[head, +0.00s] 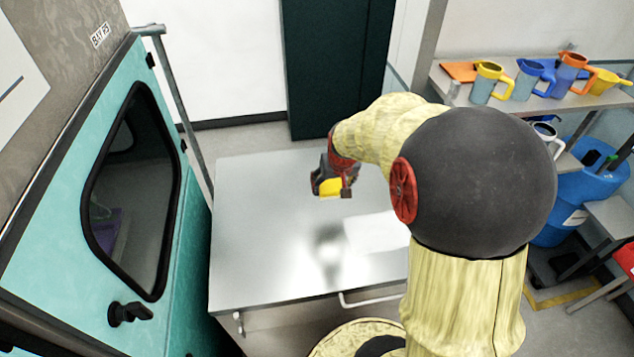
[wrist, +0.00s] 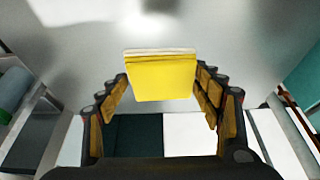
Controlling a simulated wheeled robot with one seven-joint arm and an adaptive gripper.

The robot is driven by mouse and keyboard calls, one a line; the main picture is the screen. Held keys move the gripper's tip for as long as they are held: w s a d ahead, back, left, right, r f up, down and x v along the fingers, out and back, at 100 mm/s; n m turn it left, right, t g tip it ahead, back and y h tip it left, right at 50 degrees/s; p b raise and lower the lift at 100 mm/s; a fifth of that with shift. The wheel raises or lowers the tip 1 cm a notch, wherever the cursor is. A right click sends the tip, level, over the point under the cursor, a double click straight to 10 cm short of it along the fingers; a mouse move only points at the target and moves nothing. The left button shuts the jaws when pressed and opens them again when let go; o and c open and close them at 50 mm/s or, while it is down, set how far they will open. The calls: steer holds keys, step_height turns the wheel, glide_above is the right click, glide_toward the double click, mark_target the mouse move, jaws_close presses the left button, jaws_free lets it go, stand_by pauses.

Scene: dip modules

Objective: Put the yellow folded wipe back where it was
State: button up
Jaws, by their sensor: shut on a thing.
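The yellow folded wipe (wrist: 161,78) is held between the two fingers of my gripper (wrist: 162,90) in the wrist view. It is a flat yellow square with a pale edge along its top. In the head view the wipe (head: 330,187) shows as a small yellow patch at my gripper (head: 331,184). My gripper is over the far part of a grey metal table (head: 260,250). I cannot tell exactly how high above the table the wipe is.
A white sheet (head: 376,232) lies on the table, partly behind my arm. A teal cabinet with a dark window (head: 135,190) stands at the left. A shelf (head: 520,107) at the right holds several coloured jugs. The table's left and front parts are clear.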

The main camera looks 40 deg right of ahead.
steer(key=w+d+f, duration=0.1)
steer(key=w+f, duration=0.2)
steer(key=w+d+f, duration=0.2)
steer(key=w, duration=0.2)
steer(key=w+d+f, duration=0.1)
steer(key=w+f, duration=0.2)
steer(key=w, duration=0.1)
steer(key=shift+d+f, duration=0.35)
steer(key=shift+w+d+f, duration=0.1)
steer(key=shift+w+f, duration=0.15)
steer(key=shift+f, duration=1.6)
steer(key=shift+f, duration=0.2)
steer(key=o, duration=1.1)
